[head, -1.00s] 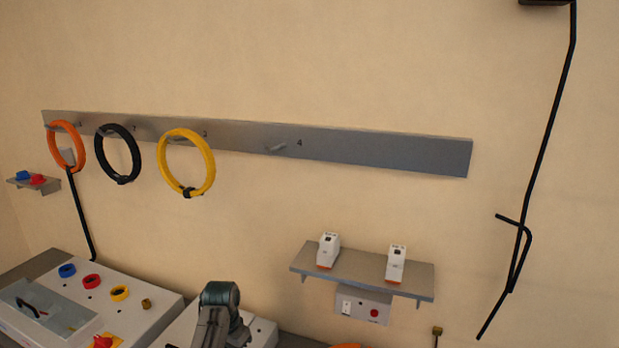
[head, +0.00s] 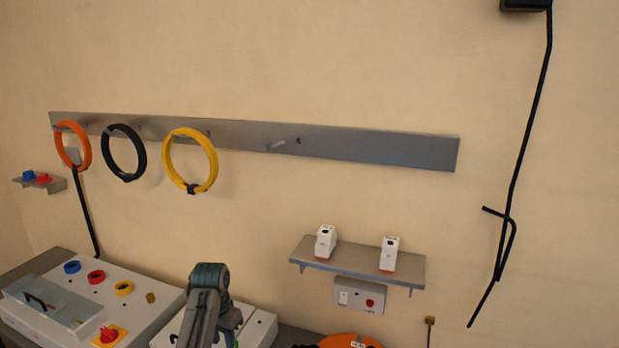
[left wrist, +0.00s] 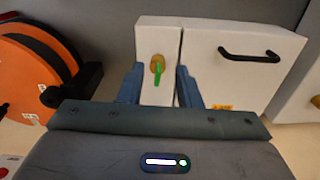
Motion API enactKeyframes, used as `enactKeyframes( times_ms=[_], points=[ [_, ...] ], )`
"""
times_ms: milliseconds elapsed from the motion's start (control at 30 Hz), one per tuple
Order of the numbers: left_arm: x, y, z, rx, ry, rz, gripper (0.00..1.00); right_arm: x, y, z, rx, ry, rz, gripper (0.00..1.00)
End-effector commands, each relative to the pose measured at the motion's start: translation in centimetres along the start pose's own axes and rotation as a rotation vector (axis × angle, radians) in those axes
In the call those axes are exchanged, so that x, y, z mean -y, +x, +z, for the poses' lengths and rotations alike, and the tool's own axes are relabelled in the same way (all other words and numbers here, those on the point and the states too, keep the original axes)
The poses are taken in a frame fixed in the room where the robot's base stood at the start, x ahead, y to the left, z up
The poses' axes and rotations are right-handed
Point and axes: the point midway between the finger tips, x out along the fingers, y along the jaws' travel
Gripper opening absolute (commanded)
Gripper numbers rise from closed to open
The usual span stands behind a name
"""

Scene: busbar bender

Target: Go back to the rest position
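My left arm (head: 205,305) rises into the bottom of the head view, in front of a white box (head: 262,328). Its gripper (left wrist: 160,90) shows in the left wrist view, with its two blue-grey fingers apart and nothing visible held between them. A white housing with a brass knob and a green part (left wrist: 157,66) lies beyond the fingers; I cannot tell the exact distance. My right gripper is in neither view.
A grey rail (head: 380,148) on the wall carries orange, black and yellow rings (head: 212,160). Below are a shelf (head: 350,262) with two white devices, a control panel (head: 150,310) and an orange disc (head: 350,340). A black cable (head: 525,130) hangs at right.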

Motion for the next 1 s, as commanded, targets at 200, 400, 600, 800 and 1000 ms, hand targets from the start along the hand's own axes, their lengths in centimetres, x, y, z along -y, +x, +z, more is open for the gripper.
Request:
enactKeyframes(
  times_ms=[200,400,600,800,1000],
  points=[
    [-1.1,6.7,9.0,-0.047,-0.104,-0.042,0.31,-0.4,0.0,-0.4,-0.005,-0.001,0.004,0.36],
    [-2.8,9.7,17.5,-0.096,-0.179,-0.082,0.31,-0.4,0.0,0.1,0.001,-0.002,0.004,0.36],
    [-5.2,10.2,26.1,-0.149,-0.238,-0.117,0.31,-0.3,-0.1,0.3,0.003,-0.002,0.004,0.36],
    [-7.5,8.7,32.5,-0.196,-0.274,-0.137,0.31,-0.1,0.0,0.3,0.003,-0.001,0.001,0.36],
    [-8.9,7.1,36.1,-0.225,-0.290,-0.144,0.31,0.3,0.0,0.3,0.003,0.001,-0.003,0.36]
  ],
)
